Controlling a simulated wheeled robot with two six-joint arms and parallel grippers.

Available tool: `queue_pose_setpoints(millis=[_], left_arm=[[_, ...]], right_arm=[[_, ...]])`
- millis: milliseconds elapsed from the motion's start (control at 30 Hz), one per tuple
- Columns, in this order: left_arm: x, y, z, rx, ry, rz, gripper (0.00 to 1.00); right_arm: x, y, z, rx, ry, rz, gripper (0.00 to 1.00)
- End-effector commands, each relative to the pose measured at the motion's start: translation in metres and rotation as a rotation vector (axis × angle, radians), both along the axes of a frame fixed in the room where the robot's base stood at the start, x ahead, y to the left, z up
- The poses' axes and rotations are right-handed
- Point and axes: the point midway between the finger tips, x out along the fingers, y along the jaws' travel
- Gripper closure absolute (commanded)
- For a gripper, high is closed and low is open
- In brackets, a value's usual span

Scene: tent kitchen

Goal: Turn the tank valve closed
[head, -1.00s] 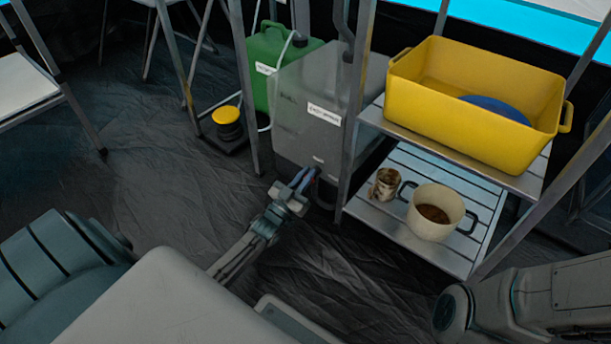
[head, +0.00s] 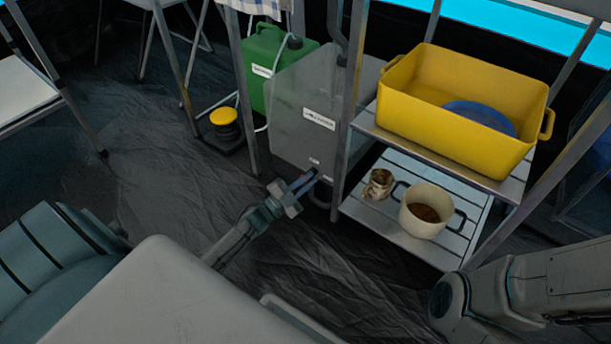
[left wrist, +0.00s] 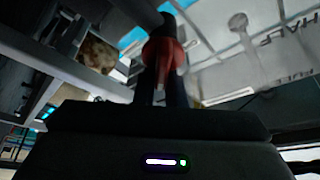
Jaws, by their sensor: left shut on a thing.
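A translucent grey tank (head: 303,120) with a white label stands on the floor beside the metal shelf rack. My left gripper (head: 307,180) reaches its lower front edge. In the left wrist view, the left gripper (left wrist: 163,88) is shut on a red valve handle (left wrist: 163,55) between its dark fingers. The tank (left wrist: 250,50) with its printed marking "HALF" fills the upper right there. The valve's exact turn angle is hard to tell. Part of my right arm shows at the lower right of the head view, but its gripper is out of view.
A yellow tub (head: 450,105) holding a blue item sits on the upper shelf. A pot (head: 425,210) and a rusty can (head: 378,184) stand on the lower slatted shelf (head: 400,236). A green canister (head: 268,62) and a yellow-topped pump (head: 224,118) are behind.

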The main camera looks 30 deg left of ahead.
Motion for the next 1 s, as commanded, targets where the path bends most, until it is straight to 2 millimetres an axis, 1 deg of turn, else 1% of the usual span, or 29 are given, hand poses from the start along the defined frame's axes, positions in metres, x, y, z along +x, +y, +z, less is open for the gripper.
queue_pose_setpoints(millis=[33, 200, 600, 800, 1000], left_arm=[[0.001, 0.004, -0.002, 0.049, 0.01, 0.009, 1.0], [0.001, 0.003, -0.004, 0.212, -0.004, 0.009, 1.0], [0.0, 0.002, -0.01, 0.557, -0.032, 0.01, 1.0], [0.001, 0.002, -0.012, 0.674, -0.041, 0.012, 1.0], [0.001, 0.002, -0.014, 0.743, -0.048, 0.012, 1.0]], right_arm=[[0.0, 0.0, 0.005, 0.0, 0.0, 0.0, 0.64], [0.0, 0.0, 0.015, 0.0, -0.001, -0.002, 0.64], [-0.006, -0.001, 0.031, 0.008, -0.031, -0.007, 0.64], [-0.007, -0.001, 0.037, 0.01, -0.04, -0.009, 0.64], [-0.009, -0.001, 0.039, 0.012, -0.05, -0.011, 0.64]])
